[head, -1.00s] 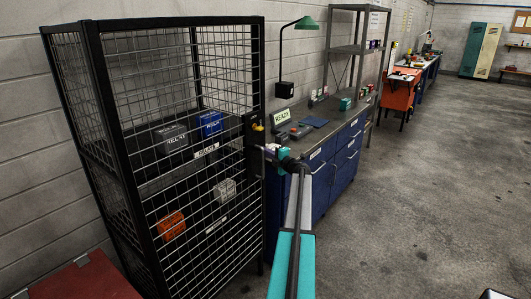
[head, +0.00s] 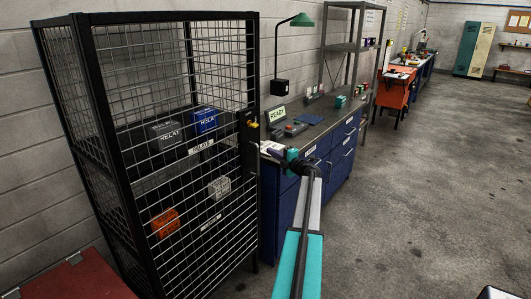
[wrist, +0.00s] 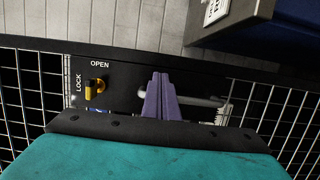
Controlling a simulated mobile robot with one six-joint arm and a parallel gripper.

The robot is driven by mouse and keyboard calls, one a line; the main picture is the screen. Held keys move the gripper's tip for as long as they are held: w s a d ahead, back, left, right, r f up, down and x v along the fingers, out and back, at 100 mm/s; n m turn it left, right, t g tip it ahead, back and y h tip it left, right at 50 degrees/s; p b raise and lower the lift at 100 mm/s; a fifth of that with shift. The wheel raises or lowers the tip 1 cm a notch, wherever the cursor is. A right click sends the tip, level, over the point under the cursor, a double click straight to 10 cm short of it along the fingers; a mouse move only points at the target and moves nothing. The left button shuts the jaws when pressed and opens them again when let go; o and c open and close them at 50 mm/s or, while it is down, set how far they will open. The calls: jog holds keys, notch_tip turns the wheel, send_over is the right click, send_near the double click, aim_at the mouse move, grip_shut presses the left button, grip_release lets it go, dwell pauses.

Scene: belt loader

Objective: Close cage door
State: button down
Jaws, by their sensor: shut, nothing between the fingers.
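The cage door (head: 205,222) is the mesh front of the black cage and looks in line with the frame; I cannot tell whether a small gap is left. Its latch plate (wrist: 120,68) in the wrist view carries a yellow knob (wrist: 95,87) between the words OPEN and LOCK; the knob also shows in the head view (head: 252,124). A grey bar handle (wrist: 205,101) lies beside it. My gripper (wrist: 160,80) has its purple fingers shut and empty, in front of the handle and hiding its middle. I cannot tell whether they touch. My gripper (head: 273,150) is right of the door's edge in the head view.
Inside the cage are a blue box (head: 204,121), a dark box (head: 166,135), an orange block (head: 165,223) and a grey block (head: 219,187). A blue workbench (head: 335,165) stands close to the right of the cage. The floor (head: 430,190) at right is clear.

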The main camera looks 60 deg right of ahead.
jog(key=s+b, duration=0.1)
jog(key=s, duration=0.5)
jog(key=shift+s+a+b, duration=0.2)
jog(key=shift+s+b, duration=0.1)
jog(key=shift+s, duration=0.1)
jog(key=shift+s, duration=0.1)
